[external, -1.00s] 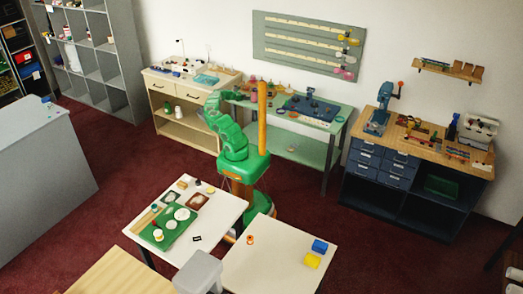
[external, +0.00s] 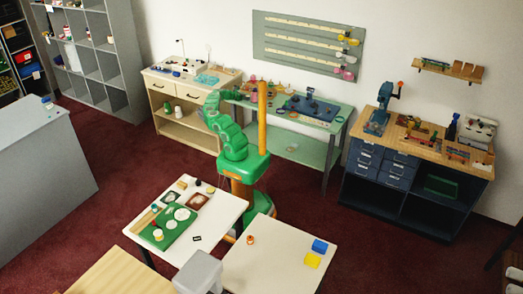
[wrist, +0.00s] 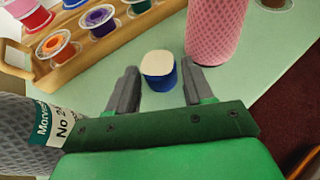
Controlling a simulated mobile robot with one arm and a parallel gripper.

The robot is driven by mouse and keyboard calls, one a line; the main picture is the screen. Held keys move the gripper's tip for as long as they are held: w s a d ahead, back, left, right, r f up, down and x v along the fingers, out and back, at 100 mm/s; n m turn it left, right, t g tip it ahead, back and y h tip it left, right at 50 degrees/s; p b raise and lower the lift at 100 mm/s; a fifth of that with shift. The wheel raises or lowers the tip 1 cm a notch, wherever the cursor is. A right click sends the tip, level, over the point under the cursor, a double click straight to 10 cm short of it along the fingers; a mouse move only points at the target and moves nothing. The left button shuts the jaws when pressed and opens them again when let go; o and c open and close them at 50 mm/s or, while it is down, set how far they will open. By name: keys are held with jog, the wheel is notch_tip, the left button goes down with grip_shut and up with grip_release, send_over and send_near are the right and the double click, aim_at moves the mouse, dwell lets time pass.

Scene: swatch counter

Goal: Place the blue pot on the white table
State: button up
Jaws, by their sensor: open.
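The blue pot (wrist: 160,80), a small round pot with a cream top, stands on a pale green table (wrist: 108,92) in the wrist view. My gripper (wrist: 158,92) is open, with a grey finger on each side of the pot and visible space at both sides. In the external view my green arm reaches to the pale green bench (external: 318,150) at the back; the gripper and pot are too small to make out there. Two white-topped tables stand in front, one at left (external: 215,230) with a green mat and one at right (external: 265,275).
In the wrist view, a pink textured cylinder (wrist: 215,30) stands close to the right finger. A grey labelled cylinder (wrist: 22,120) is at lower left.

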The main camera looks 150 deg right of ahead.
jog(key=v, duration=1.1)
